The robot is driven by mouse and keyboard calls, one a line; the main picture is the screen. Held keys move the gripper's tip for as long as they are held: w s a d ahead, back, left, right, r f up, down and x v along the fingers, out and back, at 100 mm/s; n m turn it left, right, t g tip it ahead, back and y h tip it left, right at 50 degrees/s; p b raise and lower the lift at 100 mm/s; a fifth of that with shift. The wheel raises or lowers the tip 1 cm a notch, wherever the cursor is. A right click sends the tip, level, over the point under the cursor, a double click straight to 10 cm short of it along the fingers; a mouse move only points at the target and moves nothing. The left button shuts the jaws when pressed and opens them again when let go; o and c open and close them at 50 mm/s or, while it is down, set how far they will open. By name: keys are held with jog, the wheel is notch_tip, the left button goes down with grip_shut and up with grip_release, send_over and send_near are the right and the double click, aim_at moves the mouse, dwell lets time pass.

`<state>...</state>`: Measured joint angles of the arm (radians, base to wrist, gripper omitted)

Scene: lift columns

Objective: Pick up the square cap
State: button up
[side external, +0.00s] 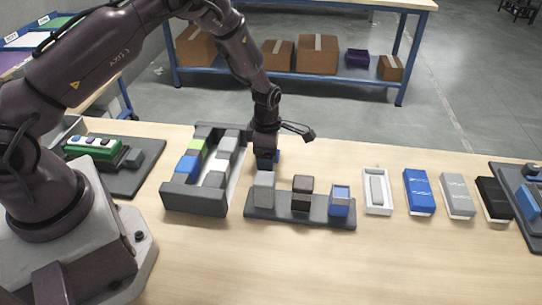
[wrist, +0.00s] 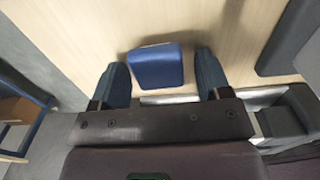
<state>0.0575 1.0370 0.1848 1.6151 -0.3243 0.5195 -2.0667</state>
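A blue block with a square, rounded face (wrist: 157,68), seemingly the square cap, lies on the wooden table in the wrist view. It sits between the two fingers of my gripper (wrist: 158,62), closer to the left finger, with a visible gap to the right one. My gripper is open, pointing down. In the side view my gripper (side external: 266,163) is low over the table, behind the dark rack of columns, and a bit of blue (side external: 277,156) shows beside its fingers. Whether the fingers touch the block cannot be told.
A dark rack (side external: 300,216) with grey, black and blue-grey columns stands just in front of my gripper. A dark tray of coloured blocks (side external: 196,203) is close on the left. A white box (side external: 377,207) and several blue, grey and black boxes lie right.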

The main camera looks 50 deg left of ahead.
jog(key=c, duration=0.8)
jog(key=shift+r, duration=0.1)
